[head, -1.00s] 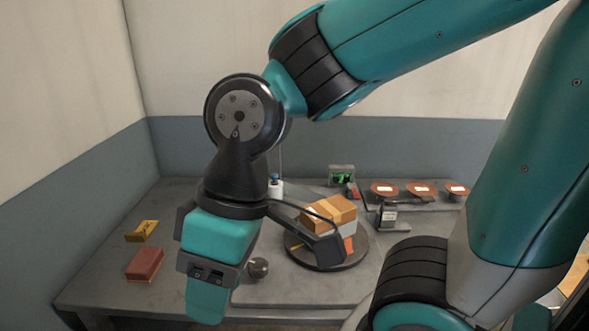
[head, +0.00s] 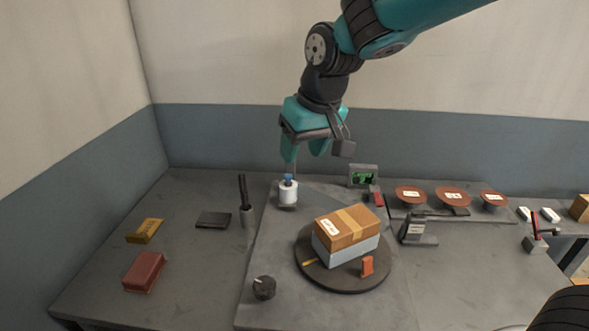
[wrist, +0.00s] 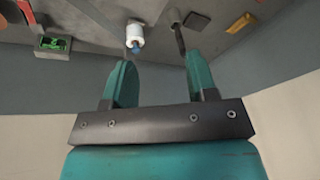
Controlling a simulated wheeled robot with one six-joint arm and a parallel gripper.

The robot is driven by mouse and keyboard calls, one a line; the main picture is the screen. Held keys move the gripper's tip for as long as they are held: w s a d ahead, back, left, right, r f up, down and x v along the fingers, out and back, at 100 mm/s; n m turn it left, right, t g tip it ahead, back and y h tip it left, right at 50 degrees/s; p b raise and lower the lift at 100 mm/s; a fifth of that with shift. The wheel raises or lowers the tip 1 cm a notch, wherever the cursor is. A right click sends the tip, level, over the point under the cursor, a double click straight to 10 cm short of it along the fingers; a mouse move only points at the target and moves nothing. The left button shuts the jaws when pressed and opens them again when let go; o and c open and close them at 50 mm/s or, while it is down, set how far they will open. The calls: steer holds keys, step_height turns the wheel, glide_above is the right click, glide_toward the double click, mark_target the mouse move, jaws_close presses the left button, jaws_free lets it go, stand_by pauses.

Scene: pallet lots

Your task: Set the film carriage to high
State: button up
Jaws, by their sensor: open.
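The film carriage is a white roll (head: 288,194) with a blue top (head: 288,180), low at the back of the turntable station. A thin upright post shows just above it, partly hidden by my finger. My gripper (head: 305,157) is open and empty, pointing down above the carriage and apart from it. In the wrist view the white roll (wrist: 135,33) and its blue part (wrist: 134,48) show beyond the left fingertip of my gripper (wrist: 160,58).
A turntable (head: 343,283) carries stacked boxes (head: 347,226). A dark knob (head: 264,288) is in front. A small green-lit screen (head: 363,176) stands to the right. Reddish discs (head: 453,196) lie farther right.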

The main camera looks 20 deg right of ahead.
steer(key=w+d+f+m+t+h, duration=0.1)
steer(key=w+d+f+m+h, duration=0.15)
steer(key=w, duration=0.95)
steer(key=p, duration=0.4)
glide_toward(288, 175)
steer(key=shift+t+y, duration=0.3)
steer(key=shift+y, duration=0.05)
steer(key=x, duration=0.8)
steer(key=shift+s+d+f, duration=0.1)
steer(key=shift+d+f, duration=0.2)
steer(key=shift+f, duration=0.15)
